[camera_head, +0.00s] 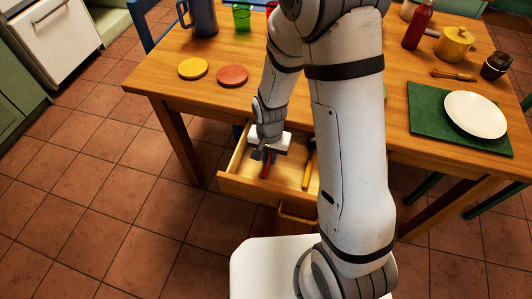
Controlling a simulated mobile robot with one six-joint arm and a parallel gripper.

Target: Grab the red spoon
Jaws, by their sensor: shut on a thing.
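The red spoon (266,168) shows as a thin red strip in the open wooden drawer (235,186) under the table. My gripper (262,155) reaches down into the drawer and is shut on the upper end of the red spoon. Most of the spoon is hidden by my gripper, and I cannot tell whether it touches the drawer floor.
A yellow-handled utensil (309,168) lies in the drawer to the right. The table (290,95) holds a yellow disc (193,68), a red disc (233,75), a blue pitcher (202,18), a green cup (242,17) and a white plate (475,114) on a green mat (425,122).

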